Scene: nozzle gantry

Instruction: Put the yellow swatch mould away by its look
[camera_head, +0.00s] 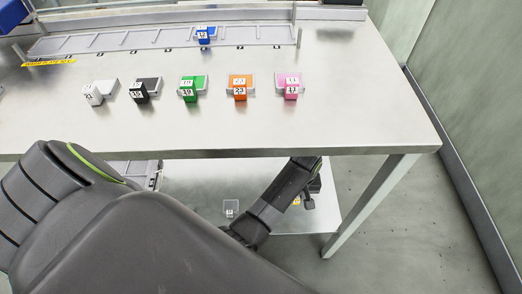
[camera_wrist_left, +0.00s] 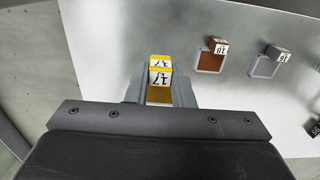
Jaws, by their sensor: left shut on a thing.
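The yellow swatch mould (camera_wrist_left: 160,66) is a small block with a yellow top and white faces marked 17. My left gripper (camera_wrist_left: 160,92) is shut on it in the left wrist view. A yellow-brown patch shows between the fingers, just below the block. In the head view my left gripper (camera_head: 309,196) reaches down beside the table front to the lower shelf. A bit of yellow (camera_head: 296,202) shows there, mostly hidden by the gripper. I cannot tell whether the mould touches the shelf. My right gripper is not in view.
White (camera_head: 93,94), black (camera_head: 139,92), green (camera_head: 188,90), orange (camera_head: 240,88) and pink (camera_head: 291,88) moulds stand at pads on the table. A blue mould (camera_head: 205,35) is at the long rack (camera_head: 120,42). Brown (camera_wrist_left: 219,45) and grey (camera_wrist_left: 276,53) moulds are on the shelf (camera_wrist_left: 240,90).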

